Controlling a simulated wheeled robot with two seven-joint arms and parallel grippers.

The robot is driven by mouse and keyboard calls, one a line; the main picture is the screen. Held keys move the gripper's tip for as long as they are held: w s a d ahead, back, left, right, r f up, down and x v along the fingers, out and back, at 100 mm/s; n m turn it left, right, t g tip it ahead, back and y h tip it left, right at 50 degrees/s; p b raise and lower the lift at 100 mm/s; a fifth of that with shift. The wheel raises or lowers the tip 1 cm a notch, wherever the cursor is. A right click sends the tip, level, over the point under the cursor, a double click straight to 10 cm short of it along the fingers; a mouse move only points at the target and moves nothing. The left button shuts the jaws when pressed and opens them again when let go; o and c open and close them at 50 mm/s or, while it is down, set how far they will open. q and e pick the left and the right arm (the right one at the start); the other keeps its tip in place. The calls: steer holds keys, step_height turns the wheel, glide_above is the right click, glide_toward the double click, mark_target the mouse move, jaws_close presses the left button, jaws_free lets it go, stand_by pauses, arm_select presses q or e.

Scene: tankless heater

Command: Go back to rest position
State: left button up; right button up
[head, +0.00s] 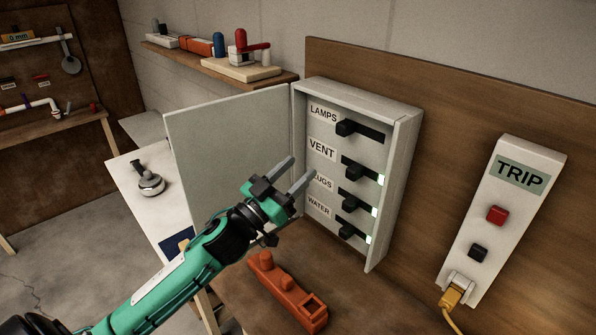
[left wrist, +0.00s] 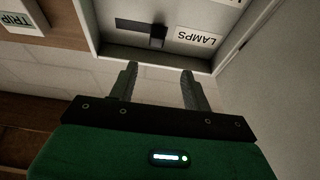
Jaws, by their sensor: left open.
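My left gripper (head: 293,176) is open and empty in front of the grey switch box (head: 347,95), whose door (head: 225,135) stands open to the left. It does not appear to touch any switch. Both fingers also show apart in the left wrist view (left wrist: 160,85), with the LAMPS switch (left wrist: 158,36) beyond them. In the head view, the LAMPS lever (head: 346,128) sits at the left of its slot with no green light. The VENT (head: 352,171), middle (head: 352,201) and WATER (head: 348,232) levers have green lights at their right. My right gripper is not visible.
A TRIP box (head: 500,215) with red and black buttons and a yellow plug (head: 453,295) is on the right. An orange object (head: 287,293) lies on the wooden bench below the box. A shelf (head: 220,64) with several items hangs behind. A white table (head: 140,205) stands left.

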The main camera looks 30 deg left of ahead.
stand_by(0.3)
arm_select(q)
steer(key=s+f+n+g+y, duration=0.3)
steer(key=s+f+g+y, duration=0.15)
steer(key=f, duration=0.55)
steer(key=s+f+n+g+y, duration=0.25)
steer(key=s+f+y, duration=0.2)
steer(key=f, duration=0.65)
steer(key=s+d+f+m+g+h, duration=0.1)
steer(key=s+d+f+m+g, duration=0.15)
steer(key=s+f+g, duration=0.55)
steer(key=s+d+f+m+g, duration=0.1)
steer(key=s+d+f+g, duration=0.25)
steer(key=s, duration=0.85)
steer(key=s+f+x, duration=0.1)
steer(key=s+x, duration=0.2)
steer(key=x, duration=1.1)
steer(key=s+f+x, duration=0.1)
steer(key=s+x, duration=0.3)
steer(key=x, duration=1)
steer(key=s+a+f+g, duration=0.1)
steer(key=s+a+f, duration=0.1)
steer(key=s+f, duration=0.7)
steer(key=s+a+f, duration=0.2)
steer(key=s+f, duration=0.7)
steer(key=f, duration=0.3)
steer(key=shift+s+f+g, duration=0.3)
steer(key=shift+s+g, duration=0.05)
steer(key=shift+s, duration=0.05)
